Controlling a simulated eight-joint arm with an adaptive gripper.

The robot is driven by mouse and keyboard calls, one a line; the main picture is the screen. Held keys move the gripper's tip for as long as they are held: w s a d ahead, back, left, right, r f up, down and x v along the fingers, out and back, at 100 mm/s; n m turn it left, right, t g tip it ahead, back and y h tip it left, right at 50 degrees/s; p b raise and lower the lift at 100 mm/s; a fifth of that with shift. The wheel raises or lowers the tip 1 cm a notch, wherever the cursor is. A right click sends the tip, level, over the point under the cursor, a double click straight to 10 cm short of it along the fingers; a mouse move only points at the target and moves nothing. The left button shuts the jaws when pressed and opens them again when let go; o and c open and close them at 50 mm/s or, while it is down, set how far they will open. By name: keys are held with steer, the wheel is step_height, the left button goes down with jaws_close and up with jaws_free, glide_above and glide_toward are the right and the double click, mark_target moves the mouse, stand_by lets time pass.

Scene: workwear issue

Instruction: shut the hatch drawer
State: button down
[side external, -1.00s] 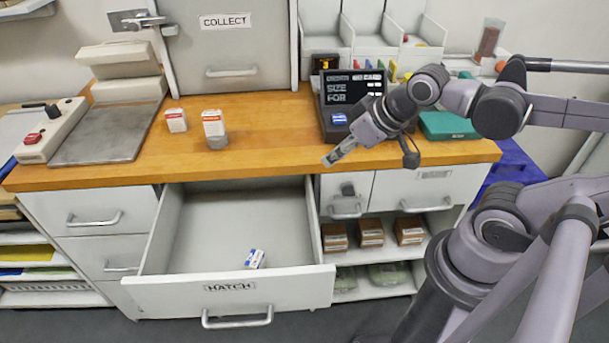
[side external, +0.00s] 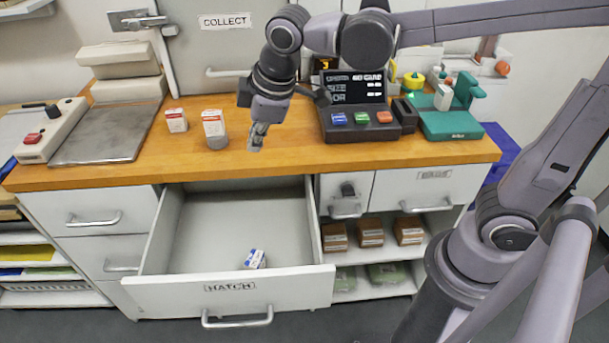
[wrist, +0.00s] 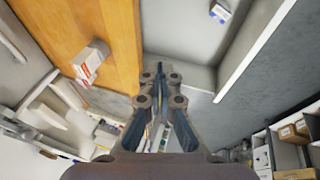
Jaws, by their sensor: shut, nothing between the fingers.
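The hatch drawer (side external: 160,296) stands pulled out below the counter, with its label "HATCH" and a bar handle (side external: 238,318) on its front. A small blue and white box (side external: 254,259) lies inside near the front; it also shows at the top of the wrist view (wrist: 220,11). My gripper (side external: 255,145) is shut and empty, pointing down above the counter's front part, behind the open drawer. In the wrist view its fingertips (wrist: 159,70) are together, with the drawer interior (wrist: 180,30) beyond them.
A console with coloured buttons (side external: 362,125) and a green device (side external: 450,122) stand to the right. The floor before the drawer looks clear.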

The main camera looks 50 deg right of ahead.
steer(key=w+a+f+n, duration=0.1)
steer(key=w+a+n, duration=0.15)
steer(key=a, duration=0.35)
steer(key=w+a+f+n+g+h, duration=0.1)
steer(key=a+f+n, duration=0.15)
steer(key=a, duration=0.35)
steer(key=w+a+f+n, duration=0.1)
steer(key=a+n, duration=0.3)
steer(key=a, duration=0.3)
steer(key=s+a+f+n+h, duration=0.1)
steer(key=s+a+f+n, duration=0.25)
steer(key=a+f, duration=0.4)
steer(key=s+a+f+n+h, duration=0.15)
steer(key=a+f+n, duration=0.3)
steer(key=a, duration=0.55)
glide_above(143, 308)
steer(key=s, duration=0.3)
steer(key=shift+s+f, duration=0.2)
steer(key=shift+f, duration=4.05)
steer(key=w+d, duration=1.9)
steer(key=shift+w+d, duration=0.3)
steer(key=shift+d, duration=0.05)
